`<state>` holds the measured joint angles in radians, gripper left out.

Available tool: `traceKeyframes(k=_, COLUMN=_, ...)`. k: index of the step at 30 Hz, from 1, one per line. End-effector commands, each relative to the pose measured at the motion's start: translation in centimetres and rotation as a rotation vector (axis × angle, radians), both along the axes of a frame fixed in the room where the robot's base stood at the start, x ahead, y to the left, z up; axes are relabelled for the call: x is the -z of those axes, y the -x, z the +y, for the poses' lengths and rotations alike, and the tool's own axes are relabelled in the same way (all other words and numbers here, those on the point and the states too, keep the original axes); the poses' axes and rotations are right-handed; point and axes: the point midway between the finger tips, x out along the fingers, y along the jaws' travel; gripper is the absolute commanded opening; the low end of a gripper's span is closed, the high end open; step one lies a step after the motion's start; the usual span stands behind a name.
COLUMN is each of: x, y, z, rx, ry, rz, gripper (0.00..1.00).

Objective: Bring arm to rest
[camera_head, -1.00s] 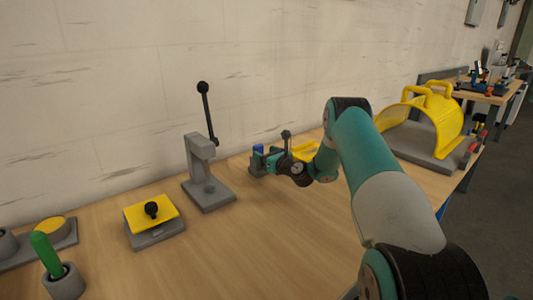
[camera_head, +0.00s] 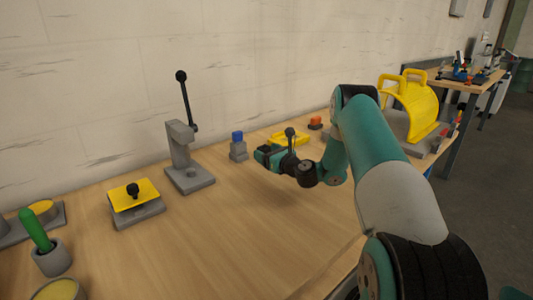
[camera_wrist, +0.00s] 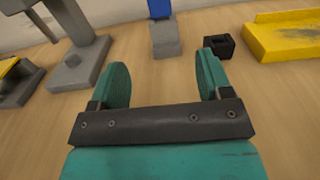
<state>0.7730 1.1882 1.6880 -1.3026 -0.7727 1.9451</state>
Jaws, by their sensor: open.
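My arm reaches over the wooden workbench (camera_head: 215,240) from the right side of the head view. My gripper (camera_head: 262,153) is held above the bench, to the right of the lever press. In the wrist view my gripper (camera_wrist: 164,80) shows its two teal fingers spread apart with nothing between them. Beyond the fingertips stands a grey block with a blue top (camera_wrist: 163,30). The same blue-topped block (camera_head: 238,147) shows in the head view, left of my gripper and apart from it.
A grey lever press (camera_head: 182,160) and a yellow-topped fixture (camera_head: 135,198) stand to the left. A green-handled tool (camera_head: 37,230) stands in a grey cup. A yellow tray (camera_head: 290,138) lies behind my gripper. A yellow guard (camera_head: 418,103) stands right. The front middle bench is clear.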

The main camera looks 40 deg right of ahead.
Motion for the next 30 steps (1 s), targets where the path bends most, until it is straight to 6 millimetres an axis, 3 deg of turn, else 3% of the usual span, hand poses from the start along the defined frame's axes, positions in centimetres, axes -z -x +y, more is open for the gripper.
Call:
traceKeyframes(k=10, x=-0.3, y=-0.2, z=0.5, rx=-0.011, ry=0.012, rz=0.001, gripper=0.72)
traceKeyframes(k=14, x=-2.6, y=-1.2, z=3.8, rx=-0.105, ry=0.133, rz=0.021, gripper=0.72)
traceKeyframes(k=17, x=-5.9, y=-2.1, z=9.4, rx=-0.265, ry=0.342, rz=0.043, gripper=0.72)
traceKeyframes(k=19, x=-8.5, y=-2.0, z=14.5, rx=-0.410, ry=0.534, rz=0.047, gripper=0.72)
traceKeyframes(k=23, x=-12.7, y=0.4, z=24.0, rx=-0.700, ry=0.913, rz=0.014, gripper=0.72)
traceKeyframes(k=26, x=-15.6, y=4.3, z=30.6, rx=-0.930, ry=1.212, rz=-0.057, gripper=0.72)
traceKeyframes(k=30, x=-18.8, y=12.4, z=37.8, rx=-1.264, ry=1.627, rz=-0.236, gripper=0.72)
